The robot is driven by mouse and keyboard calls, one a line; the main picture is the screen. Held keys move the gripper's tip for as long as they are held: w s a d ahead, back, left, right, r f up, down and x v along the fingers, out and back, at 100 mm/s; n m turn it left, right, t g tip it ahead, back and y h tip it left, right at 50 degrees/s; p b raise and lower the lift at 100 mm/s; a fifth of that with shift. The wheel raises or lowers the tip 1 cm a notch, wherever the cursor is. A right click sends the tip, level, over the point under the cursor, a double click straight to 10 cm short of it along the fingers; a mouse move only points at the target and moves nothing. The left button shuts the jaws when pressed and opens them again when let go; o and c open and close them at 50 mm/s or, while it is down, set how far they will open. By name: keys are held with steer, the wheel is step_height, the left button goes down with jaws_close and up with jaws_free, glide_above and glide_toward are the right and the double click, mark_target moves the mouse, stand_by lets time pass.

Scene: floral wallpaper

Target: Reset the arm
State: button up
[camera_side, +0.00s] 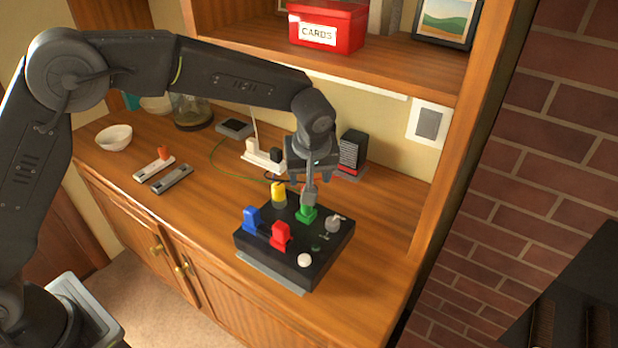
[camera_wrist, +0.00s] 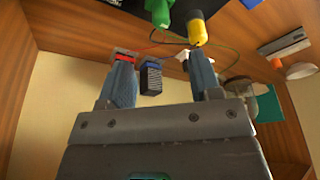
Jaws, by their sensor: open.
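My gripper (camera_side: 308,188) points down just above and behind the green piece (camera_side: 306,214) on a black box (camera_side: 318,262). In the wrist view my gripper (camera_wrist: 160,58) has its two fingers apart with nothing held between them. The green piece (camera_wrist: 160,10) and the yellow piece (camera_wrist: 197,30) show beyond the fingertips there. On the box in the side view are also the yellow piece (camera_side: 279,195), a blue piece (camera_side: 252,219), a red piece (camera_side: 280,235), a grey lever (camera_side: 334,223) and a white knob (camera_side: 305,260). I cannot tell whether a finger touches the green piece.
A black ribbed block (camera_side: 352,152) and a white power strip (camera_side: 263,156) stand behind my gripper. A shelf with a red CARDS box (camera_side: 328,25) hangs above. The brick wall is right.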

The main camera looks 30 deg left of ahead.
stand_by(0.3)
steer(key=s+a+r+m+t+h, duration=0.1)
steer(key=s+a+r+m, duration=0.1)
steer(key=s+a+r, duration=0.35)
steer(key=s+a+r+m, duration=0.2)
steer(key=s+a+r, duration=0.1)
steer(key=s+r, duration=0.45)
steer(key=s+a+m+t, duration=0.1)
steer(key=s+a+m, duration=0.1)
steer(key=s, duration=0.6)
steer(key=s+a+m+t+h, duration=0.1)
steer(key=s+a+m, duration=0.1)
steer(key=s, duration=0.6)
steer(key=shift+s+a, duration=0.35)
steer(key=shift+a, duration=0.05)
steer(key=shift+r, duration=0.15)
stand_by(0.3)
